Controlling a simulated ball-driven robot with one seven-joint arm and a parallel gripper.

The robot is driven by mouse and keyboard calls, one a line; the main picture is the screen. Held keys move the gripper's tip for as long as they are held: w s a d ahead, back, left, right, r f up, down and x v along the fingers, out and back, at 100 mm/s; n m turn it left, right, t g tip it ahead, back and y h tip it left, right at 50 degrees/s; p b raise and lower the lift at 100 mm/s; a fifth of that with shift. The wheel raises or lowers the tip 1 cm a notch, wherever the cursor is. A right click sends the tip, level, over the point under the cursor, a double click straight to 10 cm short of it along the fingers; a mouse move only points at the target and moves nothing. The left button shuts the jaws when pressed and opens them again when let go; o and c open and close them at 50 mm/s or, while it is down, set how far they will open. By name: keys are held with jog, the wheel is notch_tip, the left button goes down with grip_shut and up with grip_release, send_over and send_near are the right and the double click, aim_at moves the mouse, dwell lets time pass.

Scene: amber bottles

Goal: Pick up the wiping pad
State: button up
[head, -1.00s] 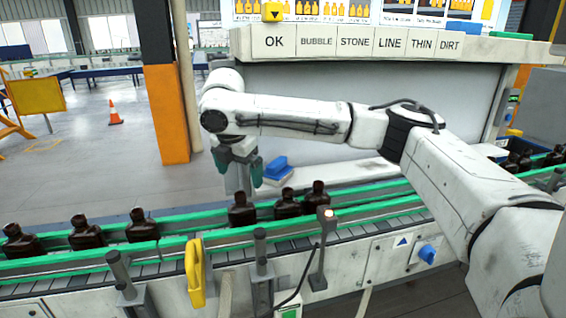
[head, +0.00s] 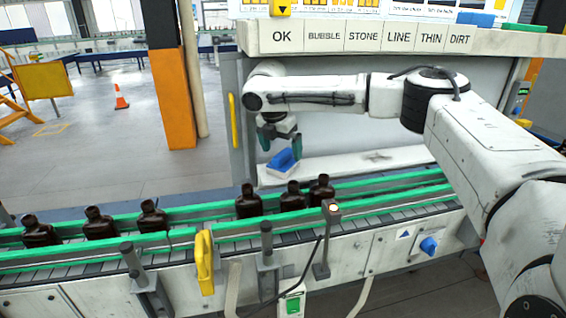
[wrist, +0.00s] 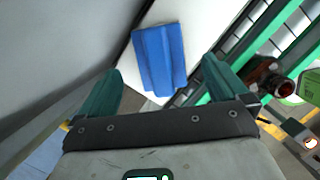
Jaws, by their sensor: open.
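The wiping pad (head: 283,162) is blue with a raised ridge and a pale underside. It lies on a white ledge (head: 340,166) behind the conveyor. In the wrist view the pad (wrist: 159,58) shows ahead of the fingers, between their lines and nearer the top of the picture. My gripper (head: 281,145) is above the pad in the head view, pointing down. Its two green fingers are apart in the wrist view (wrist: 163,86), with nothing between the tips. I cannot tell the exact height of the fingertips over the pad.
The conveyor with green rails (head: 400,186) runs in front of the ledge and carries several dark amber bottles (head: 248,203). A wall panel with a label shelf (head: 350,37) stands behind the ledge. A bottle (wrist: 268,82) is close to the right finger's side in the wrist view.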

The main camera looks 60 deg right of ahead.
aim_at(283, 152)
jog(key=x, duration=0.5)
jog(key=shift+d+p, duration=0.15)
jog(key=shift+p, duration=0.2)
jog(key=shift+c, duration=0.3)
jog(key=c, duration=1.1)
jog(key=shift+c, duration=0.2)
jog(key=shift+r, duration=0.15)
jog(key=shift+r+b, duration=0.3)
jog(key=shift+r, duration=0.3)
notch_tip(283, 152, up, 2)
jog(key=shift+r+b, duration=0.1)
jog(key=shift+b, duration=0.3)
jog(key=w+a+b, duration=0.1)
jog(key=w+a, duration=0.3)
jog(key=a, duration=0.3)
jog(key=w+a+b, duration=0.2)
jog(key=w+a, duration=0.2)
jog(key=a, duration=0.4)
jog(key=shift+w+a, duration=0.35)
jog(key=shift+w, duration=0.05)
